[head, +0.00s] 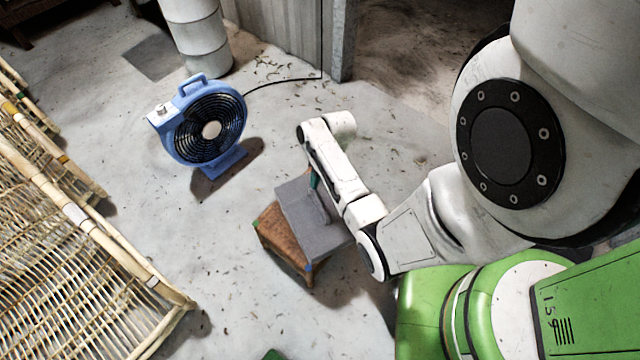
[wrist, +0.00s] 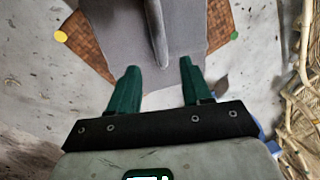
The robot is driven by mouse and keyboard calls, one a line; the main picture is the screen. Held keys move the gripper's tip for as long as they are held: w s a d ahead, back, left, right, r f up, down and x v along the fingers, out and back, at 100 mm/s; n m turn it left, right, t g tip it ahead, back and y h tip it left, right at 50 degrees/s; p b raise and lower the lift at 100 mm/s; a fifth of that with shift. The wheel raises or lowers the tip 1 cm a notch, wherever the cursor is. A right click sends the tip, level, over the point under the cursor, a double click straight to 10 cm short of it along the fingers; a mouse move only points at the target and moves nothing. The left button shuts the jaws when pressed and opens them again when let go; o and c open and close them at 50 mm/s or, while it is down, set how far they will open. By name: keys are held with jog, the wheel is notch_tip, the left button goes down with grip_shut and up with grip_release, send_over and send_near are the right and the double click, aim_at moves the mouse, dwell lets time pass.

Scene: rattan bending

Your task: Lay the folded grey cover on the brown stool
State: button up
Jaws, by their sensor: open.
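The grey cover (head: 297,207) lies across the top of the brown woven stool (head: 279,243), covering much of it. The stool's near left part shows bare in the head view, and the cover reaches past its right side. In the wrist view the cover (wrist: 112,32) has a raised ridge along its middle, with brown stool corners (wrist: 84,44) on both sides. My gripper (wrist: 160,66) is open, its two green fingers apart, with the ridge's end between and ahead of them. Nothing shows held. In the head view my arm hides most of the gripper; whether the fingers touch the cover is unclear.
A blue fan (head: 208,128) stands on the floor behind and left of the stool, its cable running to the wall. A rattan frame (head: 75,235) fills the left side. A white drum (head: 197,38) stands at the back. Floor between fan and stool is clear.

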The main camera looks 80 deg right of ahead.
jog(key=w+a+r+n+g, duration=0.1)
jog(key=w+a+r+n, duration=0.15)
jog(key=a, duration=0.55)
jog(key=w+a+r+n, duration=0.2)
jog(key=a+r+n, duration=0.15)
jog(key=a, duration=0.45)
jog(key=s+a+r+n+h, duration=0.1)
jog(key=s+a+r+n, duration=0.2)
jog(key=a+r, duration=0.6)
jog(key=shift+s+a+n+h, duration=0.3)
jog(key=shift+s+a+n, duration=0.05)
jog(key=shift+a+n, duration=0.25)
notch_tip(320, 180, up, 15)
jog(key=p, duration=1.5)
jog(key=shift+r, duration=0.1)
